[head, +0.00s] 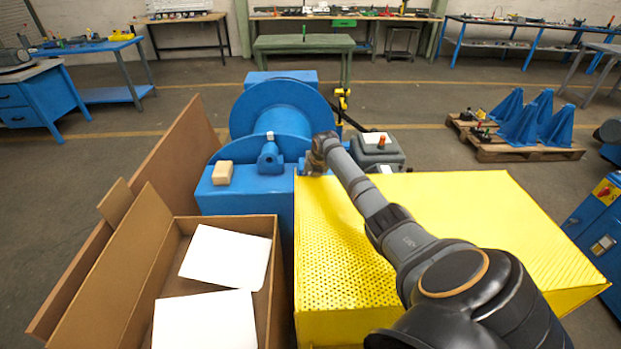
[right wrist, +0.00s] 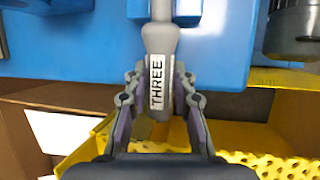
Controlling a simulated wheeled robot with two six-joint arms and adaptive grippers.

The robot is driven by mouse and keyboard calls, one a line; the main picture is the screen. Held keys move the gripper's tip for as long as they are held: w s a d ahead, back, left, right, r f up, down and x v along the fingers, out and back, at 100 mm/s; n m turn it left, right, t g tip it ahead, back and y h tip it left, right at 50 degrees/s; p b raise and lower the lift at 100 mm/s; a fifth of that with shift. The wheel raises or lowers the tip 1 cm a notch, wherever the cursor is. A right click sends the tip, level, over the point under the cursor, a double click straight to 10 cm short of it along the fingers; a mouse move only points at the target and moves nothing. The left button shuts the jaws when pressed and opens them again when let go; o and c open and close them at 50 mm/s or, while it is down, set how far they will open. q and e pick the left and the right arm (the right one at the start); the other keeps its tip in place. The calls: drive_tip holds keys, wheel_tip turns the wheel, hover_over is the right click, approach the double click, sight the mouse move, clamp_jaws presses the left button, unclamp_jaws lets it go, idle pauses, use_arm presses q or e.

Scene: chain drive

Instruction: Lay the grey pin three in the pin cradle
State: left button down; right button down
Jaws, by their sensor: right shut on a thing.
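The grey pin three (right wrist: 160,42) shows in the right wrist view, with a white label reading THREE on its thick end. My right gripper (right wrist: 158,92) is shut on this thick end. The pin's thin shaft points to the top of that view, over a blue surface, with a raised blue part (right wrist: 188,9) beside it. In the head view my right gripper (head: 317,158) is at the blue machine's right side, beside the yellow guard; the pin is hidden there. I cannot tell which part is the pin cradle, or whether the pin touches it. My left gripper is not in view.
The blue machine (head: 245,197) carries a large blue drum (head: 280,108), a blue bracket (head: 270,157) and a tan block (head: 222,173). A yellow perforated guard (head: 440,215) lies under my right arm. An open brown box (head: 180,290) with white sheets stands at left.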

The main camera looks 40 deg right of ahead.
drive_tip(key=shift+f, duration=0.2)
drive_tip(key=c, duration=1)
unclamp_jaws()
drive_tip(key=shift+r, duration=0.1)
drive_tip(key=shift+c, duration=0.2)
drive_tip(key=v, duration=1.2)
drive_tip(key=shift+a, duration=0.1)
